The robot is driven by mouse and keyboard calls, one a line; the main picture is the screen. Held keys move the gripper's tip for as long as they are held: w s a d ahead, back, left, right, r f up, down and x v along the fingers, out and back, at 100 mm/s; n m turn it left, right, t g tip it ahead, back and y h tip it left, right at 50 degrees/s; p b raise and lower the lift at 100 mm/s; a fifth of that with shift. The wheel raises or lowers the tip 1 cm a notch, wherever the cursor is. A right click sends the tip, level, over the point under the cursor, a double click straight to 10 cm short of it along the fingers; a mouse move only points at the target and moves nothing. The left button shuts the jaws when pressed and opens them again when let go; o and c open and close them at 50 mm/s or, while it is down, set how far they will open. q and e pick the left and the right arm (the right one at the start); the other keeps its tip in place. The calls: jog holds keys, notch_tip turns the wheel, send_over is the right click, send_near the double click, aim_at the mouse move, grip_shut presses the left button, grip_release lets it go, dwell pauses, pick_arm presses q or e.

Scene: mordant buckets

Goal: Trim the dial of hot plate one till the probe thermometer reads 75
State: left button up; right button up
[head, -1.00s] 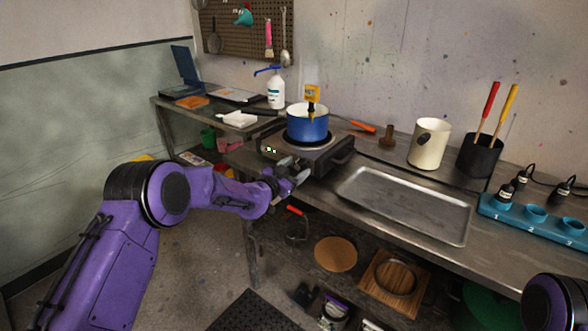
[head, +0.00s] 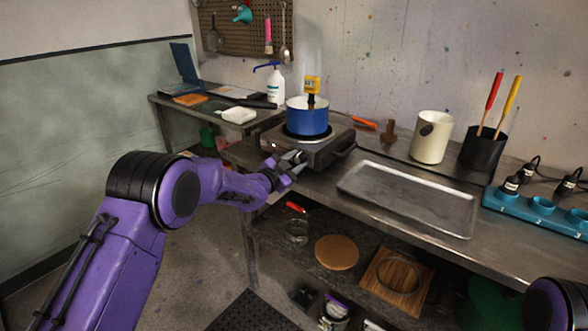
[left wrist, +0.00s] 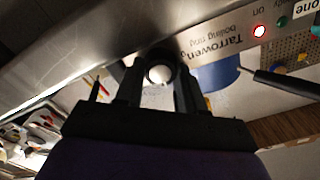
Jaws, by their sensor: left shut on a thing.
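Hot plate one (head: 318,152) stands on the metal bench. Its front panel (left wrist: 225,42) fills the upper right of the left wrist view, with a lit red lamp (left wrist: 259,31) and part of a label reading "one" (left wrist: 302,7). A blue pot (head: 307,120) sits on the ring. The yellow probe thermometer (head: 312,86) stands upright at the pot; its reading is too small to make out. My left gripper (head: 298,158) is at the plate's front, shut on the round pale-faced dial (left wrist: 158,75), which shows between its fingers. My right gripper is out of view.
A metal tray (head: 348,190) lies right of the plate. Behind it stand a cream jug (head: 431,138) and a black holder (head: 482,150) with red and yellow handles. A blue socketed strip (head: 520,208) is at far right. A white pump bottle (head: 275,88) stands left of the pot.

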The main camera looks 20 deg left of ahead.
pick_arm(q)
jog(key=shift+f+m+b, duration=0.1)
jog(key=shift+m+b, duration=1.4)
jog(key=shift+m, duration=0.1)
jog(key=o, duration=1)
jog(key=shift+o, duration=0.2)
jog(key=b+v, duration=0.1)
jog(key=v, duration=0.9)
jog(key=shift+s+b, duration=0.25)
jog(key=shift+b, duration=0.1)
jog(key=shift+a, duration=0.1)
